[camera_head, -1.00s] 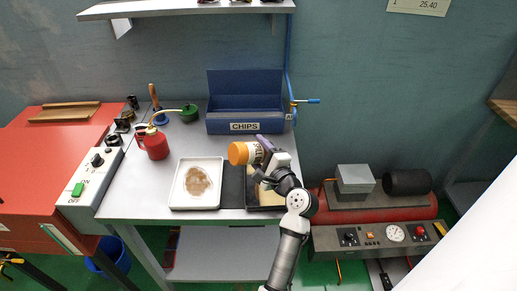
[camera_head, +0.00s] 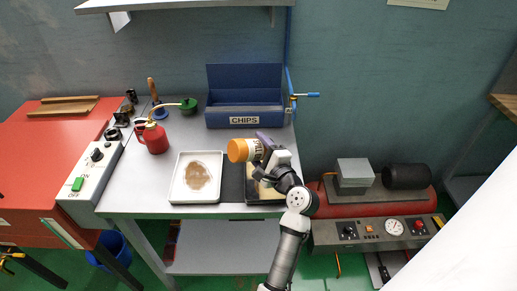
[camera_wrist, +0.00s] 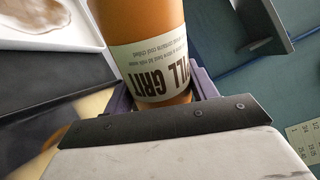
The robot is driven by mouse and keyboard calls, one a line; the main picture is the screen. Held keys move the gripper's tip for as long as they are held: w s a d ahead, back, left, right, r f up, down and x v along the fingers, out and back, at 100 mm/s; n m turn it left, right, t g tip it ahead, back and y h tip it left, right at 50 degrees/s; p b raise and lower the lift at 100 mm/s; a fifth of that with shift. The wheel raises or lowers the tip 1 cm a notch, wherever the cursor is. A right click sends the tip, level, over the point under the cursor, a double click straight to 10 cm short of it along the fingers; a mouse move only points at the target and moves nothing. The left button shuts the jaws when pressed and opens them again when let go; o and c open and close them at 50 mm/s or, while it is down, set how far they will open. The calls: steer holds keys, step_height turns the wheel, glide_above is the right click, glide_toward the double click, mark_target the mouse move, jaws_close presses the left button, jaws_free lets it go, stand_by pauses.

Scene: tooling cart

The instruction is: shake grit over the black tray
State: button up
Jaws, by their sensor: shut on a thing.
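An orange grit bottle (camera_head: 243,150) with a pale label is held on its side by my gripper (camera_head: 264,149), its orange end pointing left. The wrist view shows the bottle (camera_wrist: 143,30) between the purple jaws, with "GRIT" on the label. My gripper is shut on it, above the bench. The black tray (camera_head: 262,202), with a pale tan layer inside, lies at the bench's front right, below and partly hidden by my gripper and arm. I cannot see any grit falling.
A white tray (camera_head: 178,190) with a brown patch lies to the left, past a dark mat strip (camera_head: 233,183). A blue CHIPS box (camera_head: 244,107) stands behind.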

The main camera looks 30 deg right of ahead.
mark_target(257, 158)
steer(key=shift+s, duration=0.15)
steer(key=shift+s+a, duration=0.6)
steer(key=shift+s, duration=0.35)
steer(key=shift+s+a, duration=0.55)
steer(key=shift+s, duration=0.35)
steer(key=shift+s+a, duration=0.35)
steer(key=shift+s, duration=0.3)
steer(key=shift+s+a, duration=0.4)
steer(key=shift+s, duration=0.3)
steer(key=shift+s+a, duration=0.35)
steer(key=shift+s, duration=0.3)
steer(key=shift+w+a, duration=0.4)
steer(key=shift+a, duration=0.25)
steer(key=shift+w+a, duration=0.35)
steer(key=shift+a, duration=0.3)
steer(key=shift+w+a, duration=0.4)
steer(key=shift+a, duration=0.25)
